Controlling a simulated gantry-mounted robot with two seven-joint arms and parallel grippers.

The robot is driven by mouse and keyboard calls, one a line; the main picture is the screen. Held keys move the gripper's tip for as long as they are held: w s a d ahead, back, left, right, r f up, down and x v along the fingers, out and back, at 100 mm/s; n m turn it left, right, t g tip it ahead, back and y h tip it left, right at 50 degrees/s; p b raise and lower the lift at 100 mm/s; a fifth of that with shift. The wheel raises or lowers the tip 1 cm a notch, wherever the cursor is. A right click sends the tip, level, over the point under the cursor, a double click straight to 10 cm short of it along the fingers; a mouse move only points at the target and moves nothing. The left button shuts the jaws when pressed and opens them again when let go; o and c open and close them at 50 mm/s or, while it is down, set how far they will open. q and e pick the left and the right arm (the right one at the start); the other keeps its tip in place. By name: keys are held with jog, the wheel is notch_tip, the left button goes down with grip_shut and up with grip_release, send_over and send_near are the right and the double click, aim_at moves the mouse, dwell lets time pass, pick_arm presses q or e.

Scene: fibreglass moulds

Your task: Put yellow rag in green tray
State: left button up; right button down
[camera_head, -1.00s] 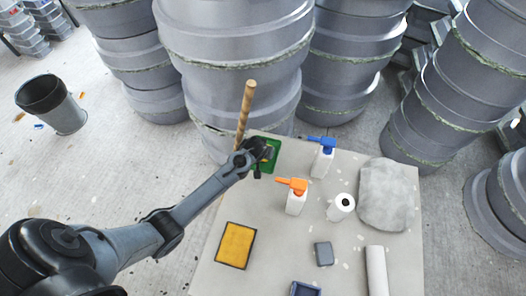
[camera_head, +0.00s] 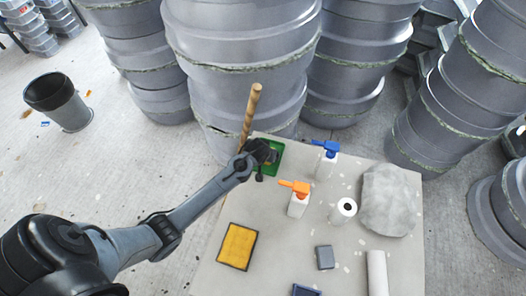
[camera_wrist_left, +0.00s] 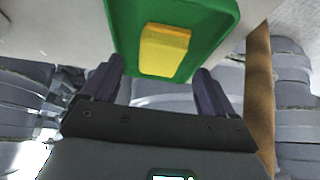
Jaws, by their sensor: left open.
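The green tray (camera_head: 275,160) lies at the far left corner of the table in the head view, partly hidden by my left gripper (camera_head: 268,157). In the left wrist view the green tray (camera_wrist_left: 118,28) is ahead of the fingers, with a folded yellow block, seemingly the yellow rag (camera_wrist_left: 165,52), lying in it. My left gripper is open, one finger to each side of the yellow rag and apart from it. My right gripper is not in view.
A dark-rimmed yellow tray or pad (camera_head: 237,246) lies at front left. An orange-topped spray bottle (camera_head: 297,205), a blue-topped one (camera_head: 326,163), a paper roll (camera_head: 343,210) and a grey cloth bundle (camera_head: 388,200) stand rightward. A wooden stick (camera_head: 250,115) rises behind the gripper.

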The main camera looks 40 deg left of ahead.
pick_arm(q)
jog(key=p+v, duration=0.1)
jog(key=v, duration=0.8)
jog(key=s+d+r+m+h, duration=0.1)
jog(key=s+d+m, duration=0.1)
jog(key=s, duration=0.6)
jog(key=s+d+r+m+g+h, duration=0.1)
jog(key=s+d+r+m, duration=0.1)
jog(key=s+d, duration=0.3)
jog(key=s+d+r+m, duration=0.2)
jog(key=s+d+m, duration=0.1)
jog(key=s, duration=0.7)
jog(key=shift+s+d+g+h, duration=0.3)
jog(key=shift+d+g+h, duration=0.1)
jog(key=shift+d, duration=0.25)
notch_tip(320, 180, up, 25)
jog(key=p, duration=2.5)
